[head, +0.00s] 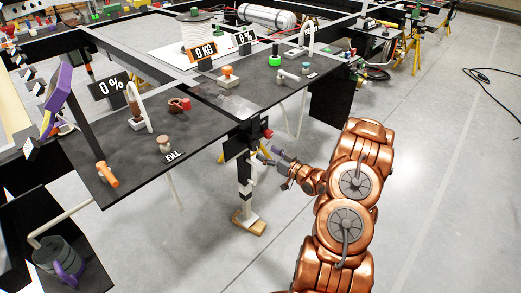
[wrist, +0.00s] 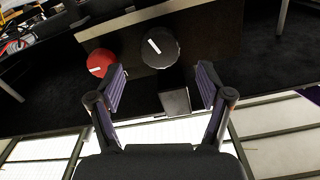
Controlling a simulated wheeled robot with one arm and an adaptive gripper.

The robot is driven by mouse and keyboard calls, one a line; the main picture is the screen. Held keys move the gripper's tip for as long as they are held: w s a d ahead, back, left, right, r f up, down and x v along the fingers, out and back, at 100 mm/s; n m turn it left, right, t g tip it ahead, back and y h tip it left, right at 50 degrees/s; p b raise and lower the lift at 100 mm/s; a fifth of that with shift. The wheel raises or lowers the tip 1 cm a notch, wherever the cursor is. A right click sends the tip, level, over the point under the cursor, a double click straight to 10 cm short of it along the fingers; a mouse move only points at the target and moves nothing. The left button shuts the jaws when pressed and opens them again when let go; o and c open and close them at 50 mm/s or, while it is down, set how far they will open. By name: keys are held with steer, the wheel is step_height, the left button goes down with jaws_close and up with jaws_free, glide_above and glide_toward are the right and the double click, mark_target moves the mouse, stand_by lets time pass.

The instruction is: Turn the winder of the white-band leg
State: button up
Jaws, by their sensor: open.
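The leg (head: 244,180) is a dark upright post with white on its lower part, under the near corner of the chassis, standing on a wooden block (head: 249,222). In the wrist view a black round knob (wrist: 160,48) with a white mark lies ahead, between and beyond my fingertips. A red round knob (wrist: 100,62) with a white mark is left of it. A grey square-ended piece (wrist: 175,101) shows below the black knob, between the fingers. I cannot tell for sure which of these is the winder. My gripper (head: 271,156) is open and empty beside the upper leg; it also shows in the wrist view (wrist: 160,80).
A dark deck (head: 120,145) with small fittings and 0 % signs lies above and left of the leg. A yellow stand (head: 228,148) is behind the leg. The grey floor (head: 440,180) to the right is mostly clear.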

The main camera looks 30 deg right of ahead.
steer(key=shift+v, duration=2.45)
